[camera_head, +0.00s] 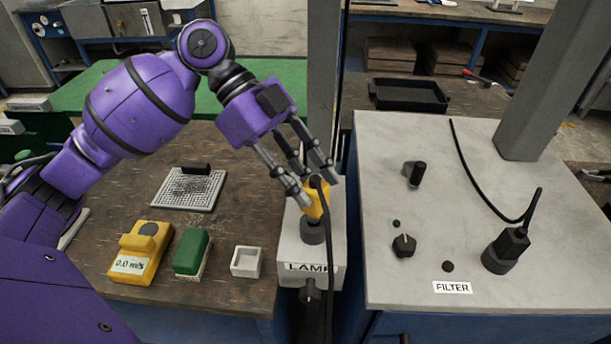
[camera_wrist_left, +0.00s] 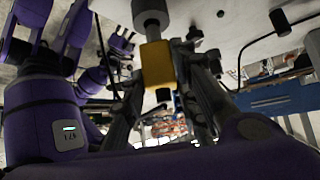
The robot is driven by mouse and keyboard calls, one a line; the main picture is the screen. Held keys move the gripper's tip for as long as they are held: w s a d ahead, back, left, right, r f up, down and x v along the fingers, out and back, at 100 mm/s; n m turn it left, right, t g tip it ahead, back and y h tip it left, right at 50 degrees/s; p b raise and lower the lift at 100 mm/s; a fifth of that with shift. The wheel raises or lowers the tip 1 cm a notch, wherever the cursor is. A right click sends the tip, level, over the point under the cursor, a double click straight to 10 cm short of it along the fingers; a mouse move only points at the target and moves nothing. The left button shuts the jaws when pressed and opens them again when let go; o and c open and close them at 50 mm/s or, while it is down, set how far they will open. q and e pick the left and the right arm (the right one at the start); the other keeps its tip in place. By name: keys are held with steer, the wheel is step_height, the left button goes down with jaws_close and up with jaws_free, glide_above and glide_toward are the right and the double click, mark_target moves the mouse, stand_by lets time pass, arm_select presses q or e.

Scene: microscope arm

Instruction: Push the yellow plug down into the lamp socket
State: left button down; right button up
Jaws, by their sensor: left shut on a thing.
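The yellow plug (camera_head: 314,203) stands upright over the dark round lamp socket (camera_head: 313,232) on the white box labelled LAMP (camera_head: 296,256). A black cable runs from the plug's top down the front of the box. My left gripper (camera_head: 312,192) is shut on the plug from above and behind. In the left wrist view the yellow plug (camera_wrist_left: 157,64) sits between the fingers, and its end meets the grey socket (camera_wrist_left: 151,14). I cannot tell how deep the plug sits. My right gripper is not seen in the head view.
Right of the lamp box is a grey panel (camera_head: 400,265) with a FILTER label, a black plug (camera_head: 507,248) and knobs. To the left on the wooden table are a yellow meter (camera_head: 141,250), a green block (camera_head: 192,252), a small white tray (camera_head: 246,262) and a mesh pad (camera_head: 188,190).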

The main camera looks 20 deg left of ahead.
arm_select(q)
steer(key=shift+f, duration=0.25)
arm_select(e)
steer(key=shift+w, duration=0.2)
arm_select(q)
steer(key=shift+f, duration=0.3)
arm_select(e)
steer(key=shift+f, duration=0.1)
arm_select(q)
steer(key=shift+f, duration=0.25)
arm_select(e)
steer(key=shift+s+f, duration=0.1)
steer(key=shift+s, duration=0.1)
arm_select(q)
steer(key=shift+f, duration=0.5)
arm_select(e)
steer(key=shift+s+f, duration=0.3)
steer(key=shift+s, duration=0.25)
arm_select(q)
steer(key=shift+f+b, duration=0.3)
steer(key=shift+f, duration=0.1)
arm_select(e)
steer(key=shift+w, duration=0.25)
arm_select(q)
steer(key=c, duration=1.3)
jaws_free()
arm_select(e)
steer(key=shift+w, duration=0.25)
